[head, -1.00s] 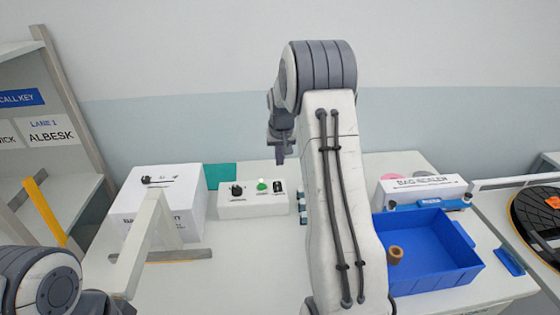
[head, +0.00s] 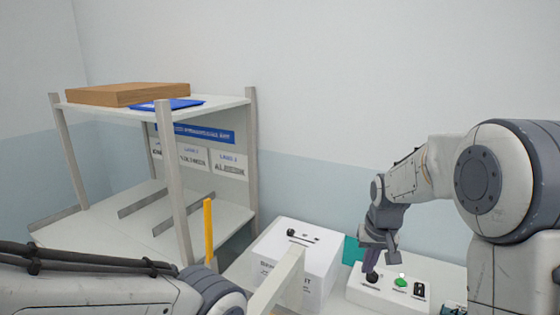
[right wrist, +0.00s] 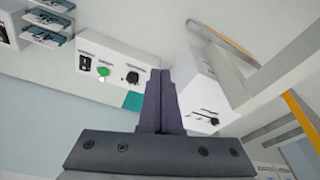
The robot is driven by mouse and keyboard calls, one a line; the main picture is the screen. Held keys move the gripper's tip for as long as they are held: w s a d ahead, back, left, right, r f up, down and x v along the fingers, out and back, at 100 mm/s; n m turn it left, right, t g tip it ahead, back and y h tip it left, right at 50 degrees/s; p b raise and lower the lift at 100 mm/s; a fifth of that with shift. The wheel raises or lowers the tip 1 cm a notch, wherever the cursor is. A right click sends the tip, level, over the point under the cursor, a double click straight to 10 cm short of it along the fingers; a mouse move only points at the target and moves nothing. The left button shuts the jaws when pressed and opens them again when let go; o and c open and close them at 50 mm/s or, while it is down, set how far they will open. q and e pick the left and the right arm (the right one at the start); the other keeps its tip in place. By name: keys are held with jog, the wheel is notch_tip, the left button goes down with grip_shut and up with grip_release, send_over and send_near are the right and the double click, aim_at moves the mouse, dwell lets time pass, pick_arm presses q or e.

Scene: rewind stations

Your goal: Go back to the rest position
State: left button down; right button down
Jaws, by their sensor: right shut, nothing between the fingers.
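My right gripper (head: 370,270) is shut and empty in the head view. It is in front of and above the white control box (head: 385,295), which has a green button (head: 401,282) and dark knobs. In the right wrist view the two dark fingers (right wrist: 160,85) lie together with nothing between them, and the control box (right wrist: 112,66) shows to their left.
A white box (head: 275,268) with a dark knob stands left of the control box. Farther left is a shelf rack (head: 166,115) with a wooden box (head: 128,93) and a blue item (head: 166,104) on top. A yellow post (head: 208,230) stands at its front.

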jog(key=s+a+r+n, duration=0.2)
jog(key=s+a+n, duration=0.1)
jog(key=s+a, duration=0.7)
jog(key=s+a+n+g, duration=0.1)
jog(key=s+a+n, duration=0.2)
jog(key=s, duration=0.6)
jog(key=s+a+f+n+g+y, duration=0.1)
jog(key=s+a, duration=0.3)
jog(key=s, duration=0.6)
jog(key=shift+s+f+n, duration=0.15)
jog(key=shift+f+n, duration=0.1)
jog(key=shift+n, duration=0.65)
